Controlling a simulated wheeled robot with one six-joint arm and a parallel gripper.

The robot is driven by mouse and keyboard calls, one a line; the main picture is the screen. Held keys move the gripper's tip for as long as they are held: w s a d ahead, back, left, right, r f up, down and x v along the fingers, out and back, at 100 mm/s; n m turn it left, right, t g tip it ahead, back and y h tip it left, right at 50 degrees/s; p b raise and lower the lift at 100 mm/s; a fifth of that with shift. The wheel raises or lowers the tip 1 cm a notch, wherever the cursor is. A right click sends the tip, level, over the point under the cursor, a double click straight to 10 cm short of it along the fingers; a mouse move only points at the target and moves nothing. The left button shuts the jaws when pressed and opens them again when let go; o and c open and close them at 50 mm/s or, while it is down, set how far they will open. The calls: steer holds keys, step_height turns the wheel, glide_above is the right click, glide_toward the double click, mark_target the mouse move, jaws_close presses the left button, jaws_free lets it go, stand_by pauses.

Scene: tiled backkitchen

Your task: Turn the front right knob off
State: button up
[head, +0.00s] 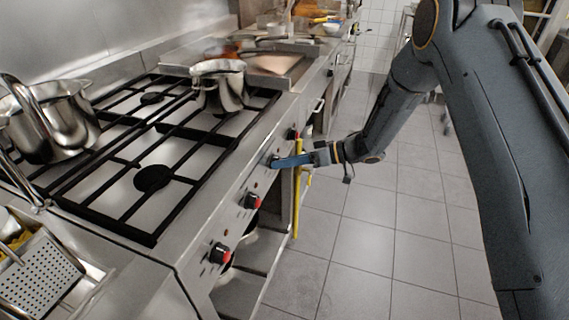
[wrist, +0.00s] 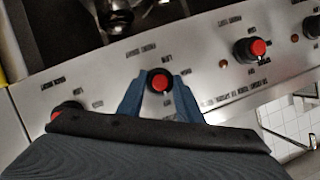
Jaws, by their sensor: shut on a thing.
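In the wrist view, my gripper (wrist: 159,90) is shut on a round black knob with a red face (wrist: 159,82); its blue fingers lie on the knob's left and right sides. In the head view, my gripper (head: 277,162) reaches the stove's sloping front panel from the right, and its fingers hide the held knob. Two other red-faced knobs, one nearer (head: 252,201) and one nearest (head: 220,253), sit on the same panel. Another knob (head: 293,134) is just beyond my gripper.
The stove top has black grates (head: 120,215). A steel pot (head: 220,88) stands at the back and another (head: 55,125) at the left. A yellow bar (head: 297,205) hangs below my gripper. The tiled floor (head: 390,220) in front of the stove is clear.

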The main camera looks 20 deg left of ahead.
steer(key=shift+m+g, duration=0.3)
steer(key=shift+m, duration=0.1)
stand_by(0.3)
steer(key=o, duration=1)
steer(key=shift+o, duration=0.2)
steer(key=b+v, duration=0.1)
steer(key=v, duration=0.6)
steer(key=shift+d+b, duration=0.3)
steer(key=shift+d, duration=0.1)
steer(key=shift+w+r, duration=0.1)
steer(key=shift+w, duration=0.05)
